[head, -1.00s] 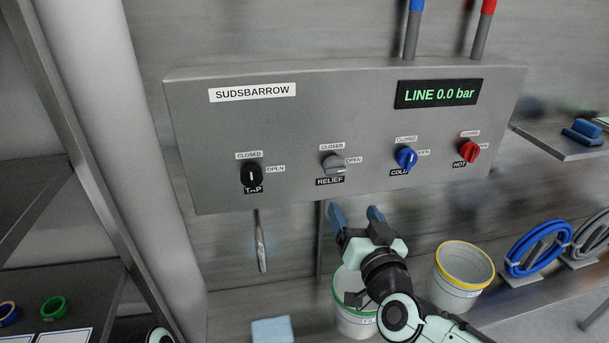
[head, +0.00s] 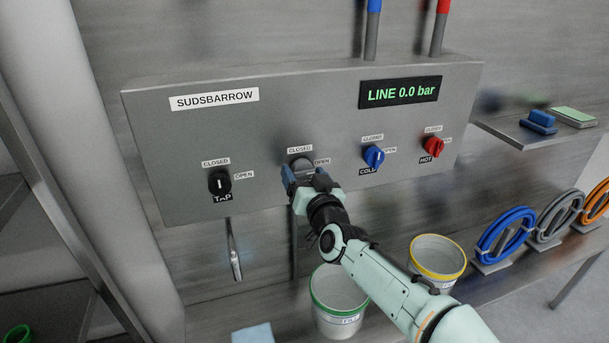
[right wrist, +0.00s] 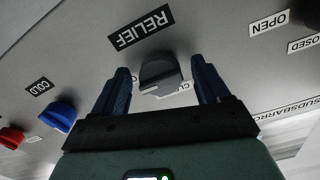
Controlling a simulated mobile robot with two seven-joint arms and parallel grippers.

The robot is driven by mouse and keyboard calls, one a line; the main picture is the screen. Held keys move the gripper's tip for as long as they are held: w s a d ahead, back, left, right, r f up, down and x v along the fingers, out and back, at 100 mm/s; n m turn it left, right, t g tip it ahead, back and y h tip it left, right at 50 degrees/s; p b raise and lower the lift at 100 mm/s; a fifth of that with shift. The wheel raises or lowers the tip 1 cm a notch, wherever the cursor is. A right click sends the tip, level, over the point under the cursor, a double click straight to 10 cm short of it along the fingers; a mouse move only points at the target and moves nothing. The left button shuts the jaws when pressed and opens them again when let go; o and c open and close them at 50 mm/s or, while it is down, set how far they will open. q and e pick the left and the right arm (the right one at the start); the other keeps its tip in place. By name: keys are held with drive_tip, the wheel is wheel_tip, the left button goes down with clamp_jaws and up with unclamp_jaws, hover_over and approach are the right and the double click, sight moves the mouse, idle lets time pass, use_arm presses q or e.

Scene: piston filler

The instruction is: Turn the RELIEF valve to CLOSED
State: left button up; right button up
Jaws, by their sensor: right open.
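The grey RELIEF valve knob (head: 299,163) is on the panel, second from the left, mostly hidden by my right gripper (head: 301,174) in the head view. In the right wrist view the knob (right wrist: 160,72) sits between the two blue fingers of my open right gripper (right wrist: 161,66), with a visible gap on each side. I cannot tell where the knob points. My left gripper is out of view.
The black TAP knob (head: 220,182) is left of RELIEF; the blue COLD knob (head: 373,156) and red HOT knob (head: 433,147) are to the right. The display (head: 400,92) reads LINE 0.0 bar. A green-rimmed bucket (head: 338,300) and a yellow-rimmed bucket (head: 438,258) stand below.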

drive_tip(key=shift+w, duration=0.1)
drive_tip(key=c, duration=1)
drive_tip(key=shift+c, duration=0.2)
